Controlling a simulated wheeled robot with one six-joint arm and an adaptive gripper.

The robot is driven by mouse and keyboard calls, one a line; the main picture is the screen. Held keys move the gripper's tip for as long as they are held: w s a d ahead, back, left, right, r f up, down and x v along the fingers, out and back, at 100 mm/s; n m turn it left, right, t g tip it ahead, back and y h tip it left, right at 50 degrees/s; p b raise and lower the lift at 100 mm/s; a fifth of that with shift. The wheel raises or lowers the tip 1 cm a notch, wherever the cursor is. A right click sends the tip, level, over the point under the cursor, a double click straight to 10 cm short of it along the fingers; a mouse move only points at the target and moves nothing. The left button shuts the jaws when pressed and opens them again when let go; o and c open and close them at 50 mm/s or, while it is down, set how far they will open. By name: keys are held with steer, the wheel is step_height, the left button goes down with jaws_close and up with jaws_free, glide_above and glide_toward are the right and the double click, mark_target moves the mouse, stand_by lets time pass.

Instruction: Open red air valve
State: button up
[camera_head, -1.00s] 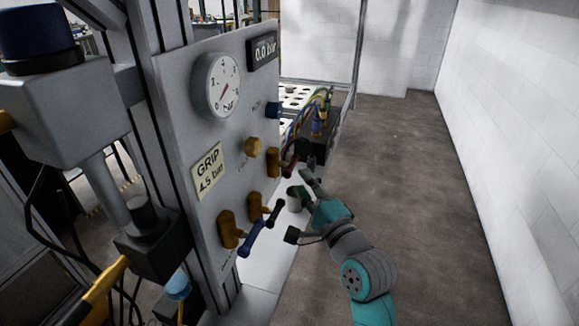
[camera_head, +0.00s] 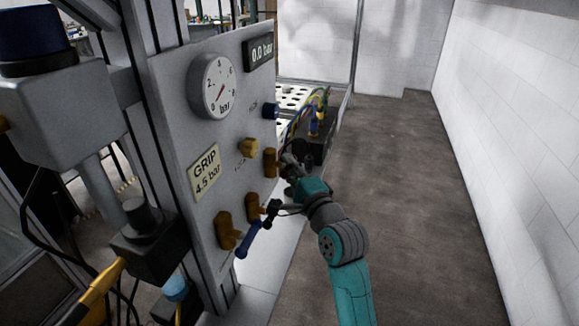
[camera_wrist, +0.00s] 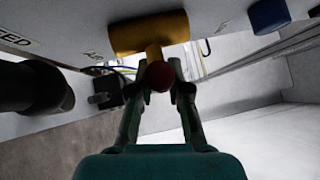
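The red air valve has a brass body (camera_head: 270,162) on the right of the grey panel. In the wrist view its brass body (camera_wrist: 150,35) is at the top, and its red handle (camera_wrist: 160,77) points toward the camera. My gripper (camera_head: 287,162) is at this valve; in the wrist view my gripper's fingers (camera_wrist: 161,72) lie on both sides of the red handle and appear closed on it. The handle is mostly hidden by my gripper in the head view. The display (camera_head: 262,52) reads 0.0 bar.
Below left are a brass valve with a blue handle (camera_head: 248,240) and one with a black handle (camera_head: 272,210), close under my arm. A gauge (camera_head: 212,85), a brass knob (camera_head: 249,148) and a blue knob (camera_head: 271,111) are on the panel. Open floor (camera_head: 400,190) lies to the right.

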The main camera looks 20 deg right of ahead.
steer(key=shift+n+t+y, duration=0.4)
steer(key=shift+n, duration=0.3)
jaws_close()
steer(key=o, duration=0.8)
jaws_free()
steer(key=shift+c, duration=0.2)
steer(key=v, duration=1.2)
steer(key=shift+a+f, duration=0.1)
steer(key=shift+c, duration=0.3)
